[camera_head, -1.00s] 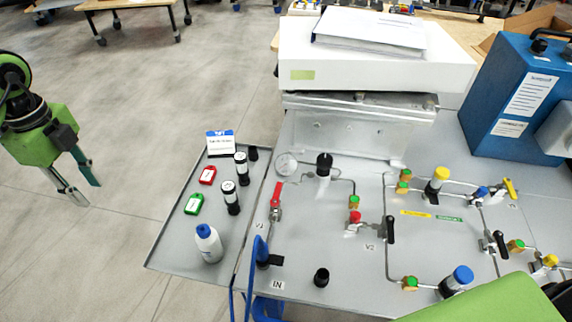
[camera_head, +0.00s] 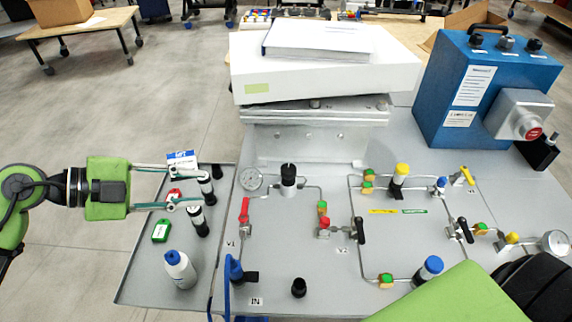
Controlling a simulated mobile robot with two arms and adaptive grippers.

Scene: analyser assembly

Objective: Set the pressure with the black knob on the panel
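The panel (camera_head: 285,240) is a grey plate with pipes and valves. The black knob (camera_head: 288,170) tops a pale cylindrical body in its upper left area, right of a round gauge (camera_head: 250,180). My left gripper (camera_head: 192,187) comes in from the left over the side tray, its fingers pointing right toward the knob. Its fingers are apart, near two black-and-white cylinders (camera_head: 196,221), with a clear gap to the knob. I cannot tell whether it touches a cylinder. A green part of my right arm (camera_head: 450,300) covers the lower right; its fingers are not seen.
The side tray (camera_head: 140,285) holds a white bottle (camera_head: 180,270), a green tag (camera_head: 161,231), a red tag and a small blue-white card (camera_head: 182,158). A red-handled valve (camera_head: 245,210) stands below the gauge. A white box (camera_head: 320,75) is behind; a blue box (camera_head: 485,90) stands back right.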

